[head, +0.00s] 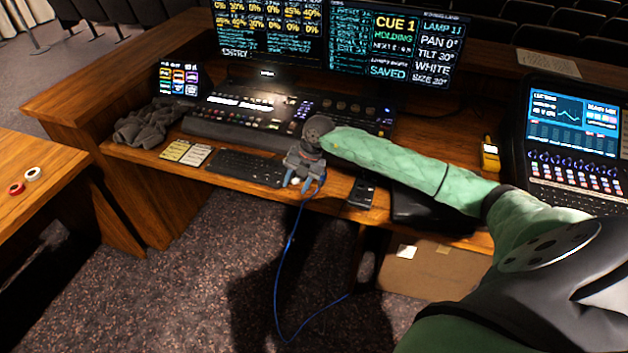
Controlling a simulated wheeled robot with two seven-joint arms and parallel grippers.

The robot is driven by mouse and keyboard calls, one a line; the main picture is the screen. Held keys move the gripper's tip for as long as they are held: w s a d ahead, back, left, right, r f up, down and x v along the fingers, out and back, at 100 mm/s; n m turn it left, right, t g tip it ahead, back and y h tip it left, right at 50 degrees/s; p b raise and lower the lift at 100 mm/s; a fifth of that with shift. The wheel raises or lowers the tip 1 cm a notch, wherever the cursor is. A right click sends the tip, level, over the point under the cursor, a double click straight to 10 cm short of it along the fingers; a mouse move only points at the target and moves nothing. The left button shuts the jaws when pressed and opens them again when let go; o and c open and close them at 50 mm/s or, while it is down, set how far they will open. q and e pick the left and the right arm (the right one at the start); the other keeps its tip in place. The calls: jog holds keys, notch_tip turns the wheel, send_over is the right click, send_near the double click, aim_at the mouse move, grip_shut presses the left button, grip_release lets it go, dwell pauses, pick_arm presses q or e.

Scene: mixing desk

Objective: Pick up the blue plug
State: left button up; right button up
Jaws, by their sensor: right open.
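My right gripper (299,185) is open at the front edge of the wooden desk, beside the keyboard's right end, with its fingers pointing down. A thin blue cable (286,255) runs from beside the gripper over the desk edge and down to the floor, where it curves to the right. The blue plug itself is not clearly visible; the gripper covers the area at the cable's upper end. A small pale spot shows between the fingers, too small to identify. My left gripper is not in view.
The lighting console (225,122) stands behind the gripper. A black keyboard (245,167) lies to its left and a small black device (361,193) to its right. A grey cloth (148,122), a yellow handheld device (490,155) and an audio mixer (575,140) are farther out. A cardboard box (430,272) stands below.

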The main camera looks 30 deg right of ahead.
aim_at(321, 181)
jog(key=d+r+h, duration=0.1)
jog(key=d, duration=0.2)
jog(key=d+r+m+h, duration=0.1)
jog(key=d+h, duration=0.1)
jog(key=d, duration=0.1)
jog(key=w+d+r+h, duration=0.1)
jog(key=d, duration=0.2)
jog(key=shift+g, duration=0.4)
jog(key=shift+f+p, duration=0.2)
jog(key=shift+p, duration=0.1)
jog(key=shift+d+f, duration=0.1)
jog(key=shift+f, duration=0.3)
jog(key=shift+f+p, duration=0.35)
jog(key=shift+f, duration=0.1)
jog(key=f+p, duration=0.2)
jog(key=f, duration=0.1)
jog(key=f+p, duration=0.1)
jog(key=shift+w+d+f+p, duration=0.2)
jog(key=shift+w+d+p, duration=0.1)
jog(key=shift+f, duration=0.55)
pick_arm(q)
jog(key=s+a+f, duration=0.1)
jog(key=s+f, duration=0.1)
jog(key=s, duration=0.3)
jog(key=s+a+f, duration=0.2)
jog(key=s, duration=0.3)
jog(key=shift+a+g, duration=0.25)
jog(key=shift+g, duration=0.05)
